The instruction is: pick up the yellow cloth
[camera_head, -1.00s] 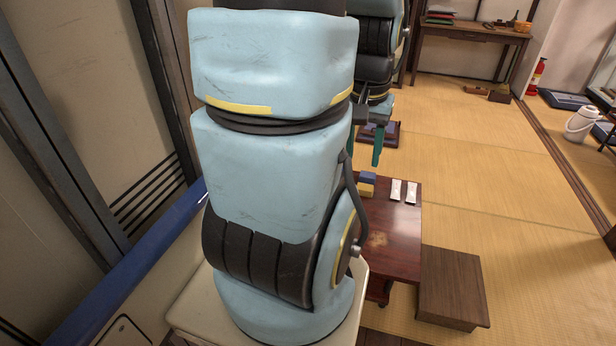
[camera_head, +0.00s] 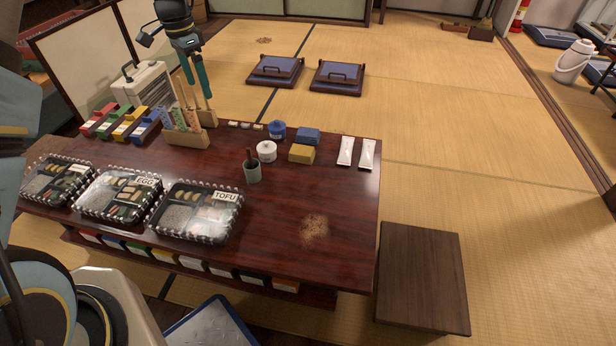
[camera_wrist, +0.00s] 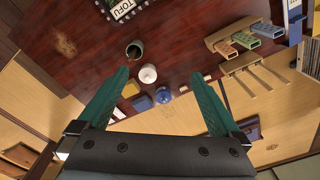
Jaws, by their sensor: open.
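The yellow cloth (camera_head: 302,154) is a small folded block on the dark red table (camera_head: 265,265), in front of a folded blue cloth (camera_head: 308,136). In the wrist view the yellow cloth (camera_wrist: 131,88) shows beside the left finger, partly hidden. My gripper (camera_head: 196,84) has teal fingers and hangs above the table's far edge, well left of the yellow cloth in the head view. Its fingers (camera_wrist: 160,75) are spread with nothing held between them.
A blue lidded pot (camera_head: 277,130), a white pot (camera_head: 266,151) and a dark green cup (camera_head: 252,172) stand left of the cloth. Two white packets (camera_head: 345,151) lie to its right. Wooden holders (camera_head: 187,139) and bento boxes (camera_head: 198,212) fill the left. The table's right front is clear except for spilled crumbs.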

